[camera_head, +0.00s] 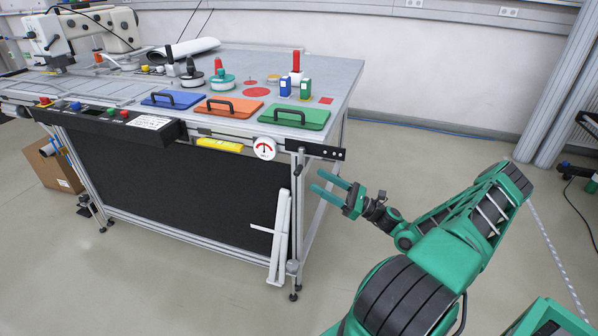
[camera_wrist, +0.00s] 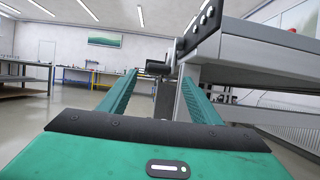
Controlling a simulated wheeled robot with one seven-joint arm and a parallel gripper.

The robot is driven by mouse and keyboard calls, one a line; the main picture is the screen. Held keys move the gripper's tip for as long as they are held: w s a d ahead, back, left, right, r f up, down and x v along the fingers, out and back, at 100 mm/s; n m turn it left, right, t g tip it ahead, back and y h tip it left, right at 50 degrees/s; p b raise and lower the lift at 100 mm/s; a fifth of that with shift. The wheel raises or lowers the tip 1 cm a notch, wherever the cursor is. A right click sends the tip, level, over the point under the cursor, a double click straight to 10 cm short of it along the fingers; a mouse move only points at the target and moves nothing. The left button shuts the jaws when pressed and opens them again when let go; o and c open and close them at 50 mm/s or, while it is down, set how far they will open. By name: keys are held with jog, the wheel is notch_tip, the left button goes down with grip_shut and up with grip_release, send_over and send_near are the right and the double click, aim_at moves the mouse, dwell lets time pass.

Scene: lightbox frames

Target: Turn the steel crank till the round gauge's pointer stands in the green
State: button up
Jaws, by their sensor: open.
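The round gauge (camera_head: 264,148) is white with a red arc and hangs on the table's front edge; its pointer is too small to read. A small steel crank (camera_head: 299,164) appears to hang beside the gauge, under a black bracket plate (camera_head: 322,151) with holes. My gripper (camera_head: 318,181) is open and empty, just right of the crank and below the plate, fingers pointing left at the table corner. In the wrist view, a dark cylindrical grip (camera_wrist: 158,68), seemingly the crank's, shows between the open fingertips (camera_wrist: 160,78), farther off. I see no contact.
The table leg (camera_head: 297,220) stands close to my fingertips, with a white angled part (camera_head: 281,238) leaning there. Blue, orange and green (camera_head: 294,117) handled plates lie on the tabletop (camera_head: 330,75). A yellow bar (camera_head: 219,145) is left of the gauge.

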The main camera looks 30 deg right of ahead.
aim_at(300, 168)
jog(key=x, duration=0.8)
jog(key=shift+w+a, duration=0.25)
